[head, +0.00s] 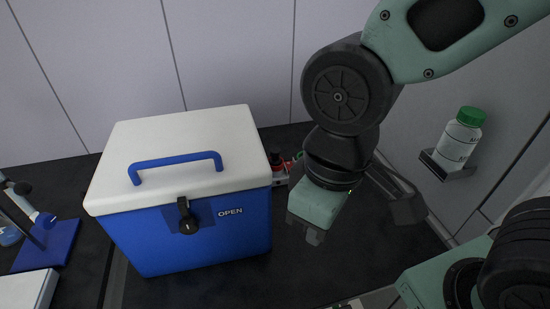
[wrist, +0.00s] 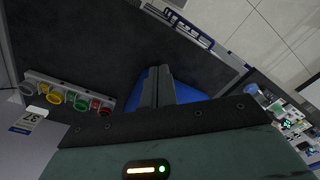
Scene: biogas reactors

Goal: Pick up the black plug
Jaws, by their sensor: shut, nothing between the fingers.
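My gripper (head: 314,236) hangs to the right of the blue and white cooler box, apart from it, pointing down over the dark worktop. In the wrist view its two fingers (wrist: 157,88) are together with nothing between them. A small dark object (head: 276,159) with red beside it shows just behind the cooler's right edge. It is partly hidden, and I cannot tell whether it is the black plug. No black plug can be clearly made out in the wrist view.
The closed cooler box (head: 180,240) has a blue handle and black latch. A rack (wrist: 67,92) with several coloured rings shows in the wrist view. A white bottle with a green cap (head: 460,139) sits on a wall shelf (head: 447,168). A blue stand (head: 48,247) is at left.

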